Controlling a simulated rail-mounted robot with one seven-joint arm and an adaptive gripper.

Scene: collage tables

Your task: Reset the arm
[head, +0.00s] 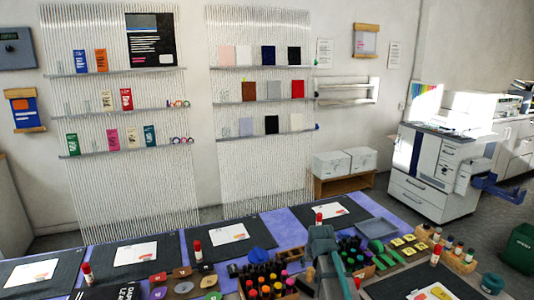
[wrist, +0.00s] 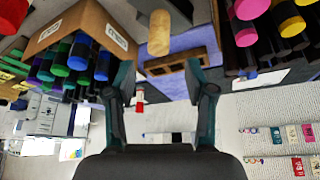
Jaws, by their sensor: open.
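My gripper (wrist: 160,90) is open in the wrist view, its two dark green fingers apart with nothing gripped between them. A small red-capped glue stick (wrist: 140,103) shows in the gap, farther off. In the head view my arm (head: 325,250) stands over the front of the table (head: 285,225), among the marker holders. The fingertips are hard to make out there.
Boxes of dark markers with coloured caps (head: 268,282) crowd close around my arm. Black mats (head: 130,262) with white cards line the table. In the wrist view, a cardboard marker box (wrist: 90,25) is close to the left finger. Wall shelves (head: 262,67) and a printer (head: 430,170) stand beyond.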

